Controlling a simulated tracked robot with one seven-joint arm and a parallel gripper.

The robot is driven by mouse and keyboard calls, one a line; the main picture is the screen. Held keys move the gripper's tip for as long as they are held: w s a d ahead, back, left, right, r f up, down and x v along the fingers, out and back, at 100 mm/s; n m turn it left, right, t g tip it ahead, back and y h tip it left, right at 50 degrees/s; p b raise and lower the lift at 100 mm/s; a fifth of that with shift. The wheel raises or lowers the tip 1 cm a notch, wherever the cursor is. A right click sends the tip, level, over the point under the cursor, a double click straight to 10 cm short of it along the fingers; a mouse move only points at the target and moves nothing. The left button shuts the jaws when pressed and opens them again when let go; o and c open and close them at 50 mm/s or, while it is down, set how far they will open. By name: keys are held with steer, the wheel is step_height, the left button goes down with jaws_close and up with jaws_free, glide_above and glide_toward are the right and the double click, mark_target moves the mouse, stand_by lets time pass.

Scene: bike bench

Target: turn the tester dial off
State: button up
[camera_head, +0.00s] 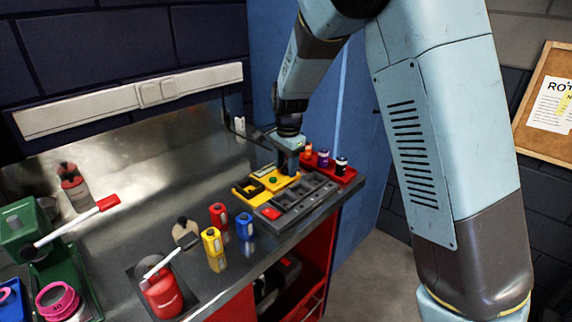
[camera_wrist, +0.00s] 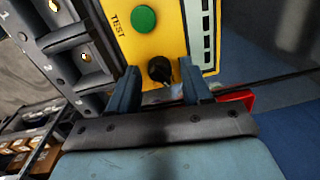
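The yellow tester (camera_head: 250,196) sits on the bench near its right end, in the head view. In the wrist view the tester's yellow face (camera_wrist: 160,38) shows a green TEST button (camera_wrist: 143,19) and a black dial (camera_wrist: 159,69) near its lower edge. My gripper (camera_wrist: 160,75) is open, with one finger on each side of the dial and a visible gap to both. A light mark shows on the dial's lower edge, but its setting cannot be read. In the head view my gripper (camera_head: 289,160) reaches down over the tester and hides the dial.
A grey compartment tray (camera_head: 296,199) lies right in front of the tester. A red holder (camera_head: 344,177) with small bottles stands just behind. Red, yellow and blue containers (camera_head: 245,226) stand at the bench's front edge. A blue cabinet (camera_head: 367,130) is beyond.

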jaws_close()
stand_by(0.4)
steer(key=n, duration=0.5)
steer(key=shift+w+n, duration=0.1)
steer(key=shift+n, duration=0.3)
steer(key=n, duration=0.6)
steer(key=shift+g, duration=0.4)
steer(key=shift+n, duration=0.3)
steer(key=shift+o, duration=0.7)
jaws_free()
